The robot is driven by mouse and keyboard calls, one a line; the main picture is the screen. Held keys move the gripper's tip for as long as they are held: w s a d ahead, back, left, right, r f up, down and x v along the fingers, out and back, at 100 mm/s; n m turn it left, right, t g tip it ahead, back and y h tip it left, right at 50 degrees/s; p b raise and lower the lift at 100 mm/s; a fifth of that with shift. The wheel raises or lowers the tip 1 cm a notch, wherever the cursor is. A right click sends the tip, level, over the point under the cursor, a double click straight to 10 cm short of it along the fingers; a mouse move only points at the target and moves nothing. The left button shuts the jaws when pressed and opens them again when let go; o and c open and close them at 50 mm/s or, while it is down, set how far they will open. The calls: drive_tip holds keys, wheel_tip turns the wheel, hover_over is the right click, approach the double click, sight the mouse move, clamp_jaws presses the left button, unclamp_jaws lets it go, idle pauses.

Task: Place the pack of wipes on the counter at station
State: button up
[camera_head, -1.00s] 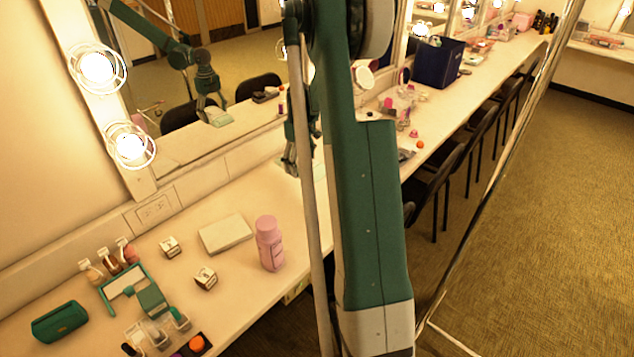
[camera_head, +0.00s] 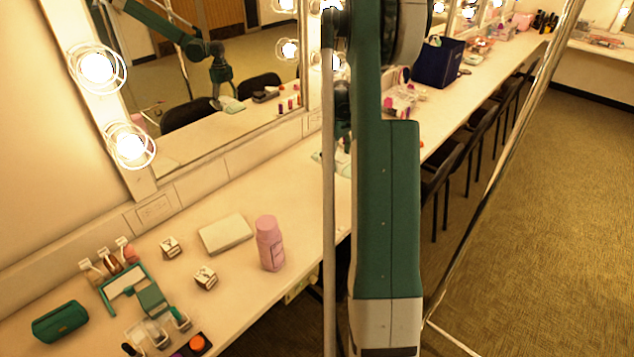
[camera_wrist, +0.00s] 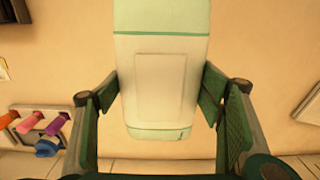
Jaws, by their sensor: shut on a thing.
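The pack of wipes (camera_wrist: 160,85) is white with pale green bands and fills the middle of the wrist view. My gripper (camera_wrist: 160,98) is shut on it, with one green finger against each side. In the head view my gripper is mostly hidden behind my arm, over the counter (camera_head: 262,190). The mirror (camera_head: 190,120) reflects my arm with the pale pack at its end, low near the counter surface. I cannot tell whether the pack touches the counter.
A pink bottle (camera_head: 269,243), a white box (camera_head: 226,234), small cubes and a green pouch (camera_head: 60,321) stand on the near counter. Cosmetics and a navy bin (camera_head: 438,62) stand farther along. Black chairs (camera_head: 438,185) line the front edge. The counter between bottle and arm is clear.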

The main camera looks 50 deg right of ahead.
hover_over(336, 184)
drive_tip(key=shift+f+b, duration=0.4)
drive_tip(key=shift+f, duration=2.75)
drive_tip(key=shift+f+b, duration=0.3)
drive_tip(key=shift+f, duration=1.55)
drive_tip(key=shift+f, duration=0.1)
drive_tip(key=o, duration=1)
wheel_tip(336, 184, up, 12)
drive_tip(key=shift+r+p, duration=0.1)
drive_tip(key=shift+p, duration=0.65)
